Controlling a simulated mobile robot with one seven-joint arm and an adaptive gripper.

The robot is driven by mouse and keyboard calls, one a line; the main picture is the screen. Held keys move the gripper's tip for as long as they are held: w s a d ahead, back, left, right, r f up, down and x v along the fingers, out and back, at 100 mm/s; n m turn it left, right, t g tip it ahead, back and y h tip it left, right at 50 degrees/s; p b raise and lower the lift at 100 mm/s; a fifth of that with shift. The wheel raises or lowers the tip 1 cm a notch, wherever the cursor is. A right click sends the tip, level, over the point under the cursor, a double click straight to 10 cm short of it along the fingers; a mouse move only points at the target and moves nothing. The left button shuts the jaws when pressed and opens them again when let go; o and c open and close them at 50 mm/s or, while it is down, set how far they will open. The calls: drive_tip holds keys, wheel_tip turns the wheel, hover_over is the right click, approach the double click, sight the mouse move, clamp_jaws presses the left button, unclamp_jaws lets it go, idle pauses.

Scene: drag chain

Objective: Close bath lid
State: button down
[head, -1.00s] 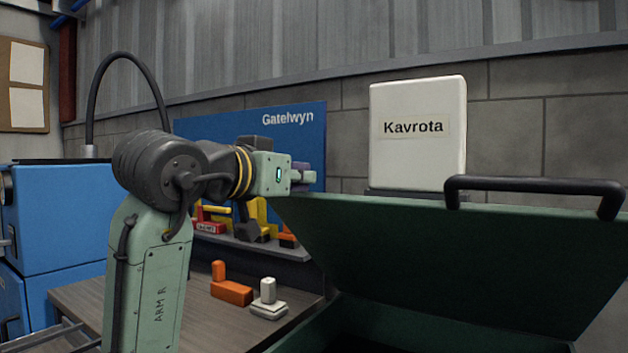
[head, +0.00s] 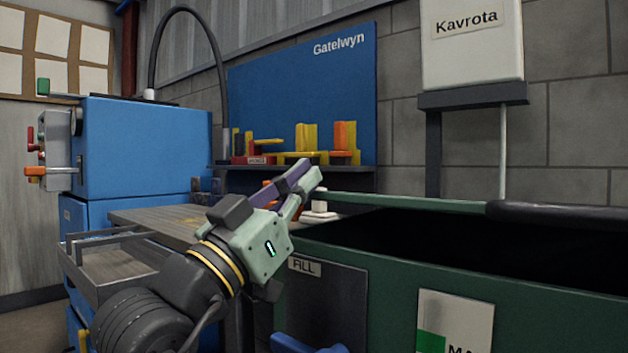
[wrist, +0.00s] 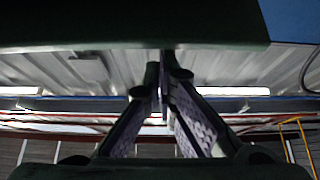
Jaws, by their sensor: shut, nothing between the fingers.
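The bath (head: 380,290) is a green tank at the right of the head view, with a dark opening above its front wall. Its green lid (head: 410,202) shows nearly edge-on as a thin strip above the opening, with a dark gap below it. The lid's black handle (head: 560,214) is at the right. My gripper (head: 305,178) is shut and empty, its fingers pointing up and right by the lid's left end. In the wrist view, the fingertips (wrist: 162,72) are close to a dark green slab (wrist: 130,28); contact is unclear.
A wooden bench (head: 150,220) and blue cabinet (head: 145,150) are at the left. A rack of coloured parts (head: 300,148) stands behind the gripper. A white box (head: 472,55) labelled Kavrota is above the bath. A small white piece (head: 318,212) is beside the fingers.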

wheel_tip(320, 180, down, 7)
drive_tip(key=t+h+b, duration=0.1)
drive_tip(key=b, duration=0.4)
drive_tip(key=shift+s+a, duration=0.2)
drive_tip(key=shift+s, duration=0.1)
